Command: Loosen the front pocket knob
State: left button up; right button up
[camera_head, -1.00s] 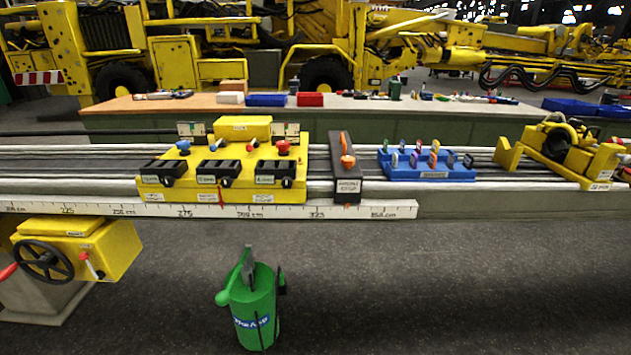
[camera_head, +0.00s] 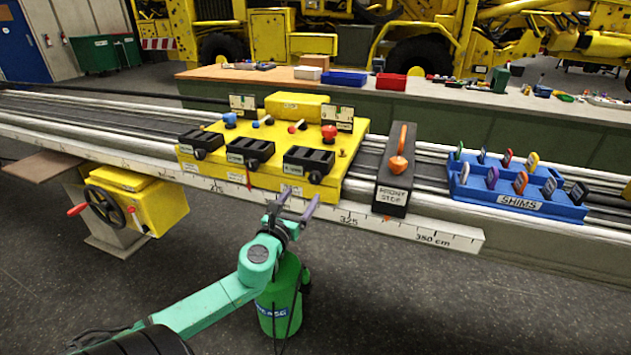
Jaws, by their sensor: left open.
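The yellow carriage (camera_head: 220,172) sits on the rail. Three black pockets (camera_head: 252,148) line its front, each with a small dark round knob, such as the one on the right pocket (camera_head: 315,176). The pocket labels are too small to read, so I cannot tell which is the front pocket. A blue knob (camera_head: 229,119) and an orange-red knob (camera_head: 328,132) stand on the carriage top, with small levers between them. My left gripper (camera_head: 293,203) is open and empty, pointing up and away, in front of the carriage's lower right part in the picture. My right gripper is not in view.
A black FRONT STOP block (camera_head: 392,190) with an orange handle stands right of the carriage. A blue SHIMS tray (camera_head: 515,205) lies further right. A ruler (camera_head: 440,233) runs along the rail's front edge. A yellow handwheel unit (camera_head: 140,205) is at lower left.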

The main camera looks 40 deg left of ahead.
aim_at(314, 180)
pick_arm(q)
jog(key=x, duration=0.8)
jog(key=shift+w+f, duration=0.15)
jog(key=shift+w, duration=0.05)
grip_shut()
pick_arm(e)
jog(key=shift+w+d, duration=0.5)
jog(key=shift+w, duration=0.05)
